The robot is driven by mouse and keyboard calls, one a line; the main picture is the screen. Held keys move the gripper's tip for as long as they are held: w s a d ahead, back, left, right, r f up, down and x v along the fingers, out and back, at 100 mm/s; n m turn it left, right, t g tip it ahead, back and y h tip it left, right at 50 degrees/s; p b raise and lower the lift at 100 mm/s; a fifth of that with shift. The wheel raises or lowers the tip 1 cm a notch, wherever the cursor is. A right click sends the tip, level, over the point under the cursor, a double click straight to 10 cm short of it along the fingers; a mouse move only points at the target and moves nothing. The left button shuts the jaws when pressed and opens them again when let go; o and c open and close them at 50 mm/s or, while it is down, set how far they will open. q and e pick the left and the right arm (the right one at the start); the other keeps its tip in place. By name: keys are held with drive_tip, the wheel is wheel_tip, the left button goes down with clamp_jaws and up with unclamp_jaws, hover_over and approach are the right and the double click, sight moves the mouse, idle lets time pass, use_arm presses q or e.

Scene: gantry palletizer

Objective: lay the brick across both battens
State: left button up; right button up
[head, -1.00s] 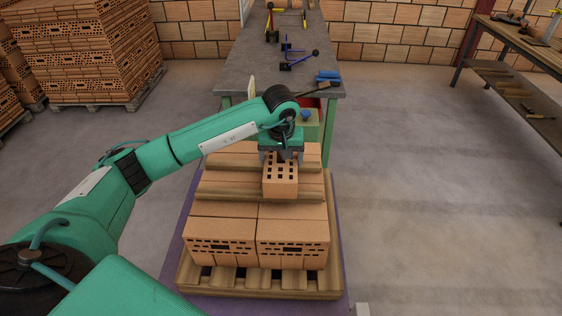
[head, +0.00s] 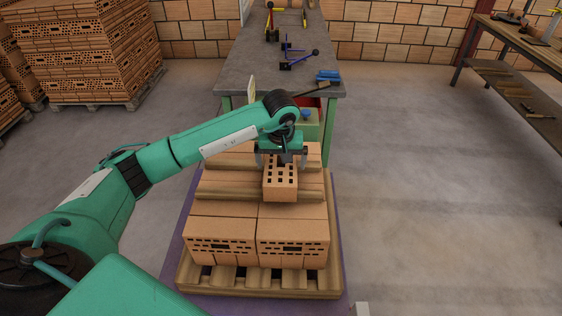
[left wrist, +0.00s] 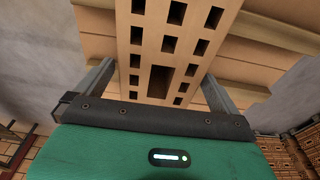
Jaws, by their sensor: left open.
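The brick (head: 280,183), orange with square holes in its end, lies on top of the wooden battens on the brick stack. Its near end reaches over the front batten (head: 225,190). The rear batten (head: 226,160) is partly covered by my arm and gripper, so the brick's far end is hidden. My left gripper (head: 282,160) is open around the brick, one finger on each side. In the left wrist view the holed face of the brick (left wrist: 158,45) stands between the spread fingers, with wood to both sides. My right gripper is not in view.
Larger bricks (head: 292,222) form the layer under the battens, on a wooden pallet (head: 260,291) over a purple mat (head: 172,262). A grey workbench (head: 250,65) with tools stands behind. The floor to the right is clear up to a shelf table (head: 515,75).

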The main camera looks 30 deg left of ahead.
sight(281, 166)
use_arm(q)
wheel_tip(281, 166, up, 12)
drive_tip(key=s+b, duration=0.1)
drive_tip(key=shift+s+d+f, duration=0.25)
drive_tip(key=shift+d, duration=0.15)
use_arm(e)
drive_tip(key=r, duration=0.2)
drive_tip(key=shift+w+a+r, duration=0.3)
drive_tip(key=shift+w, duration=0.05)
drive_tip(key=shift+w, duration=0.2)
